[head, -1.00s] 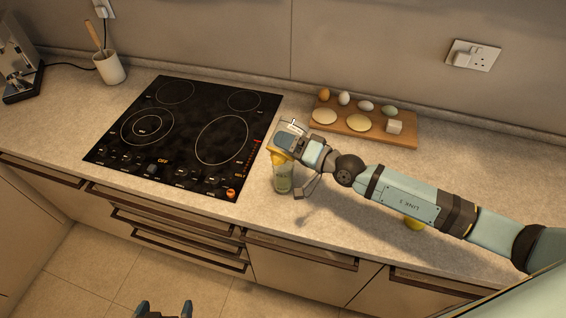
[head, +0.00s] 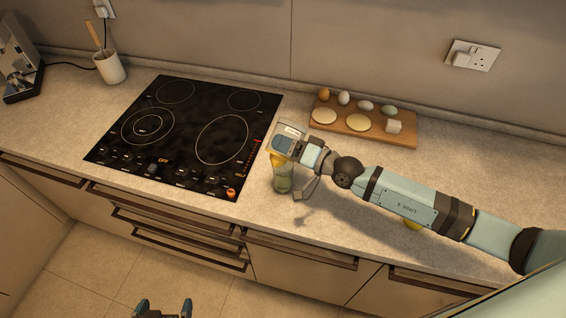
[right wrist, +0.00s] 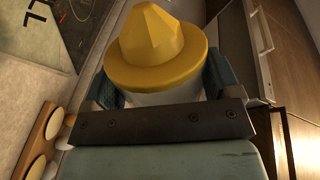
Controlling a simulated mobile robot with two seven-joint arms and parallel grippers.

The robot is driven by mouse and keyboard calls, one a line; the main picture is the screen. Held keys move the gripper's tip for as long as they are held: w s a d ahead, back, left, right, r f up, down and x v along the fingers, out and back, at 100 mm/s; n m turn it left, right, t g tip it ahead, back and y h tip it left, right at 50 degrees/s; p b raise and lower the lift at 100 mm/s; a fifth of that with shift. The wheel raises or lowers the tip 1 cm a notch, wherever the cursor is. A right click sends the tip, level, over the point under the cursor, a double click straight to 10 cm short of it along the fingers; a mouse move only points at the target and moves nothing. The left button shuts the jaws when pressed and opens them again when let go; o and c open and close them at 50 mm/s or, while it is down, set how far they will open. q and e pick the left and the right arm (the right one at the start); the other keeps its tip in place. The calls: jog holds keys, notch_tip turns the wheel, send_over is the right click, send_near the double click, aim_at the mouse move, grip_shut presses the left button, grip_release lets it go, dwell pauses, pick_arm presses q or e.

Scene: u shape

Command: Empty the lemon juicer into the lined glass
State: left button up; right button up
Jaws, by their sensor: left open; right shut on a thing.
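The lemon juicer, with a yellow ridged cone and brim over a pale body, fills the upper middle of the right wrist view (right wrist: 155,45). My right gripper (head: 284,148) is shut on its body. In the head view the gripper mostly hides the juicer; a bit of yellow (head: 277,158) shows below it. The lined glass (head: 283,182) stands on the counter directly below the gripper, its upper part hidden. I cannot tell whether juicer and glass touch or whether juice is flowing. My left gripper (head: 164,308) is open and empty, low at the bottom edge of the head view.
A black hob (head: 185,130) lies left of the glass. A wooden board (head: 375,128) with eggs, pale rounds and a white block is behind my right arm. A yellow thing (head: 412,226) is partly hidden under that arm. A utensil pot (head: 108,67) stands at the back left.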

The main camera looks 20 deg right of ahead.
jog(key=shift+s+a+n, duration=0.15)
jog(key=shift+a+n, duration=0.05)
jog(key=shift+n, duration=0.4)
dwell(0.5)
dwell(0.8)
